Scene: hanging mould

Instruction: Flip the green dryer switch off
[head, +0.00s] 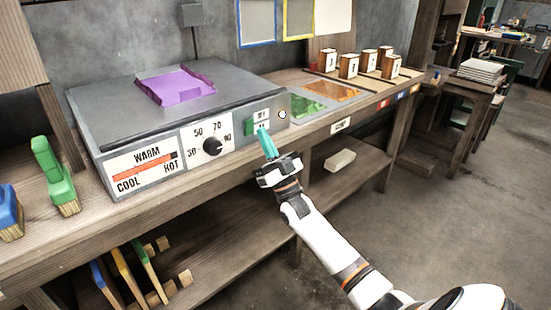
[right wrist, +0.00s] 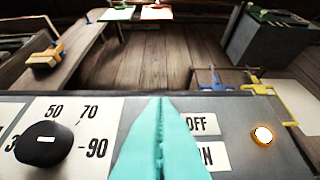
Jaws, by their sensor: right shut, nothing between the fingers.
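The dryer (head: 100,110) is a grey box on the bench, with a temperature dial (head: 212,146) and a COOL/WARM/HOT gauge (head: 143,170) on its front. A small green patch with white labels (head: 262,115) sits right of the dial, where the switch is; I cannot make out the lever's position. My right gripper (head: 264,132) has its teal fingers shut and empty, just in front of this panel. In the right wrist view the fingers (right wrist: 160,140) cover the switch, beside the OFF label (right wrist: 201,124) and the partly covered ON label (right wrist: 208,155). I cannot tell whether they touch it.
A round pale lamp (head: 282,114) is right of the switch, also seen in the wrist view (right wrist: 263,135). A purple sheet (head: 176,88) lies on the dryer. Green and orange sheets (head: 331,91) and several wooden blocks (head: 349,65) stand right. Brushes (head: 55,178) stand left.

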